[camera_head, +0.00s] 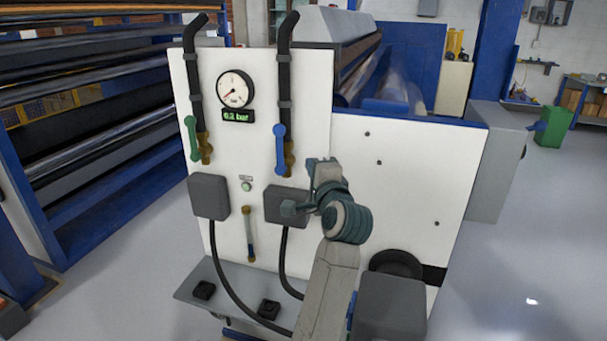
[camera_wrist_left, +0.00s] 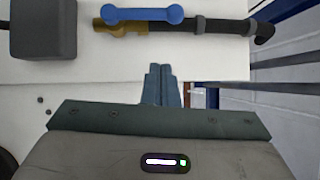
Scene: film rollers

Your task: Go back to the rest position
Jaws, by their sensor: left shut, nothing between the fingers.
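My left gripper (camera_head: 289,208) is raised in front of the white panel (camera_head: 262,100), beside the right grey box (camera_head: 278,190) and below the blue valve handle (camera_head: 279,150). Its fingers are together and empty. In the left wrist view the closed fingers (camera_wrist_left: 161,86) stand out past the panel's edge. The blue handle also shows in that view (camera_wrist_left: 142,14), apart from the fingers. My right gripper is not in view.
The panel also carries a pressure gauge (camera_head: 234,89), a green valve handle (camera_head: 191,138) and a left grey box (camera_head: 208,196). Black cables hang towards a grey ledge (camera_head: 228,301). A blue rack with rollers (camera_head: 95,140) stands left. Open floor (camera_head: 530,240) lies right.

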